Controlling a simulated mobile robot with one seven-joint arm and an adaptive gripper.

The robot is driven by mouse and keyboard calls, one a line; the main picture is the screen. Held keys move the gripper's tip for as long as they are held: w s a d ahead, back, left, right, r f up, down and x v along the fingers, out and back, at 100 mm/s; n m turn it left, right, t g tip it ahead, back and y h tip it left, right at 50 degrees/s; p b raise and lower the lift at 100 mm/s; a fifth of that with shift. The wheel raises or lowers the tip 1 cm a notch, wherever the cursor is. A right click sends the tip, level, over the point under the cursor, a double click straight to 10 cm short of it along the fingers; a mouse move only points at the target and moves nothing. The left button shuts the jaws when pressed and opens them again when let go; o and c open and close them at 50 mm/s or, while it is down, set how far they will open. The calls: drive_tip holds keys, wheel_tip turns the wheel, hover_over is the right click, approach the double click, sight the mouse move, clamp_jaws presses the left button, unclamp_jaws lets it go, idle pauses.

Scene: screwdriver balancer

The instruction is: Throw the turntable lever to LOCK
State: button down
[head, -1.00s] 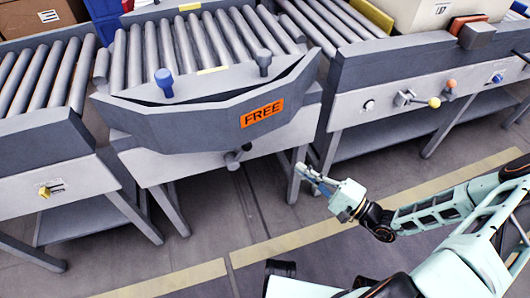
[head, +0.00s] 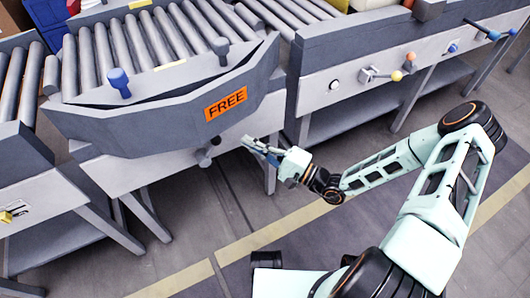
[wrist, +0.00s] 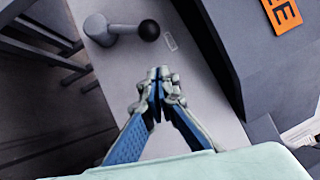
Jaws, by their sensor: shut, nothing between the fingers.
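The turntable (head: 165,125) is a grey unit with rollers and an orange FREE label (head: 226,103) on its front. Its lever (head: 204,159) sits on the light panel below the label, a short arm with a dark ball knob. In the wrist view the lever's black ball (wrist: 149,30) is ahead of the fingers, its grey hub to the left. My gripper (head: 246,143) is to the right of the lever, apart from it. The wrist view shows its blue-padded fingertips (wrist: 159,74) together and empty. A corner of the orange label (wrist: 283,12) shows at upper right.
Blue (head: 120,82) and grey (head: 221,50) knobs stand on the turntable. Conveyor legs flank the lever area. The floor before the turntable is open.

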drive_tip(key=a, duration=0.3)
drive_tip(key=a+r+b, duration=0.1)
drive_tip(key=a, duration=0.1)
drive_tip(key=shift+s, duration=0.35)
drive_tip(key=shift+r, duration=0.2)
drive_tip(key=shift+s+a+r+n+p, duration=0.15)
drive_tip(key=shift+n+p, duration=0.15)
drive_tip(key=shift+p, duration=0.45)
